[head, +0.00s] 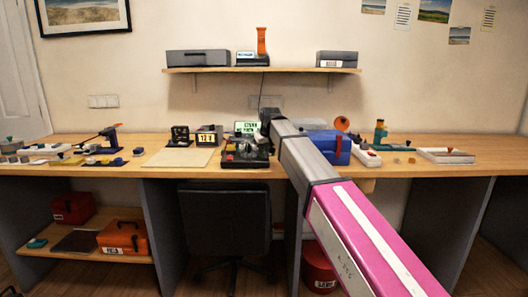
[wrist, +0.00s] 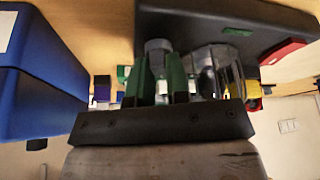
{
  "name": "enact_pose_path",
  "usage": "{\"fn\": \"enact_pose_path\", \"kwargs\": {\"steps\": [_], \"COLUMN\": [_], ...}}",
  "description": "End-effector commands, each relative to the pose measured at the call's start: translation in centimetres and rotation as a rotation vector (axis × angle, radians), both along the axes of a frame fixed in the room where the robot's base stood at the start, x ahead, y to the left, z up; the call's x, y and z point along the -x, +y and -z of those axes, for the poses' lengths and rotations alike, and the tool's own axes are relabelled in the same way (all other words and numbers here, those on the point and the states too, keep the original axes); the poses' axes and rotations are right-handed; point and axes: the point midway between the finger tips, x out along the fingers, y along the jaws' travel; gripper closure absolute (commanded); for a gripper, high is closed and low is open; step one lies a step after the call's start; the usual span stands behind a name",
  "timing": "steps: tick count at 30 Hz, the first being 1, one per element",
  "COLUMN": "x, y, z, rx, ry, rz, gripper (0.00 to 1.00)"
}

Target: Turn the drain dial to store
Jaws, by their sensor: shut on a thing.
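A black control unit (head: 232,161) sits on the bench in the head view, with a lit green display (head: 247,127) behind it. In the wrist view the dark unit (wrist: 215,18) fills the upper part. My gripper (wrist: 159,66) has green fingers shut on a grey dial (wrist: 158,46) at this unit. The labels are not readable, so I cannot tell the dial's setting. In the head view my arm hides the fingertips and the dial.
A blue case (head: 336,149) stands close to the right of my gripper; it also looms at the left in the wrist view (wrist: 40,75). A red part (wrist: 283,52) is on the unit's right side. A bare board (head: 178,158) lies left of the unit.

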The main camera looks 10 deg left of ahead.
Motion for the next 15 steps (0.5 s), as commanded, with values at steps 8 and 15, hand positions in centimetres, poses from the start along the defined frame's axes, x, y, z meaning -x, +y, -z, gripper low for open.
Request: {"fn": "enact_pose_path", "kwargs": {"steps": [8, 15], "x": [-0.17, -0.27], "y": [-0.09, -0.17], "z": [0.04, 0.04], "rx": [-0.001, 0.000], "ry": [0.002, 0.001], "rz": [-0.261, -0.462], "gripper": [1.00, 1.00]}}
